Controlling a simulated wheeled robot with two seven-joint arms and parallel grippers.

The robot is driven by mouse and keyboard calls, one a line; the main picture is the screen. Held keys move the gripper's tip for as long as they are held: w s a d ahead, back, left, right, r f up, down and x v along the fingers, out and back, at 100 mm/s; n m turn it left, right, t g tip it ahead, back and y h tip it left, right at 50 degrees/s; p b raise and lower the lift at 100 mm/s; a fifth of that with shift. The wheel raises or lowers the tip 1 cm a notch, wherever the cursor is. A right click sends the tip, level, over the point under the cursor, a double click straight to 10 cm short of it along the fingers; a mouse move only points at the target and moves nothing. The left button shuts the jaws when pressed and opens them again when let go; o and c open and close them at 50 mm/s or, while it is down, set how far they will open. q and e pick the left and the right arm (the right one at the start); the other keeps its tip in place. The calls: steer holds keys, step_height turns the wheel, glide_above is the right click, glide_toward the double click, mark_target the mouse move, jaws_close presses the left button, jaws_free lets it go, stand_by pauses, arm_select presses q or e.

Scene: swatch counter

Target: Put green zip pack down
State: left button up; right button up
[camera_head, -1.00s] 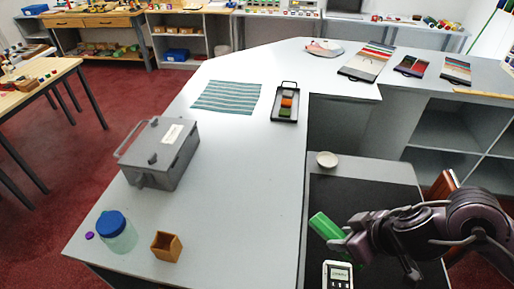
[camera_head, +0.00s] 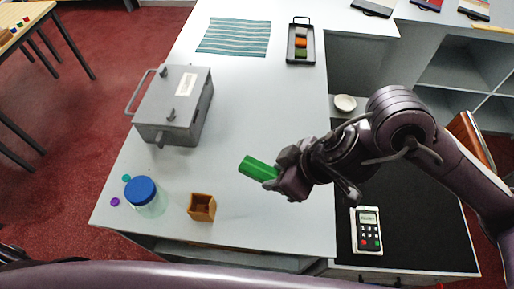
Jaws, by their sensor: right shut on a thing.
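The green zip pack (camera_head: 257,168) is a bright green block-like pack. My right gripper (camera_head: 276,180) is shut on its right end and holds it over the white counter (camera_head: 235,120), right of and behind the small wooden box. I cannot tell how far above the counter it is. My left gripper is not in view; only a dark arm part shows at the lower left.
The wooden box (camera_head: 202,207) and a blue-lidded jar (camera_head: 146,196) stand near the counter's front edge. A grey metal case (camera_head: 176,105) is at left.

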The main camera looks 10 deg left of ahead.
step_height(320, 180, down, 2)
steer(key=shift+s+d+f+b, duration=0.15)
steer(key=shift+f+b, duration=0.05)
steer(key=shift+b, duration=0.2)
steer(key=b, duration=0.5)
glide_above(265, 210)
steer(key=d, duration=0.2)
steer(key=f, duration=0.8)
steer(key=s+f, duration=0.1)
steer(key=f, duration=0.4)
step_height(265, 210, down, 4)
steer(key=shift+b, duration=0.6)
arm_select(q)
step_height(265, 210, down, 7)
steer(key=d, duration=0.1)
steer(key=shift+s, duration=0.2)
arm_select(e)
steer(key=shift+f, duration=0.3)
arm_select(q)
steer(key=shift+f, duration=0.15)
arm_select(e)
steer(key=shift+f, duration=0.2)
steer(key=o, duration=1)
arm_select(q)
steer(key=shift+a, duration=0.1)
arm_select(e)
steer(key=shift+r, duration=0.1)
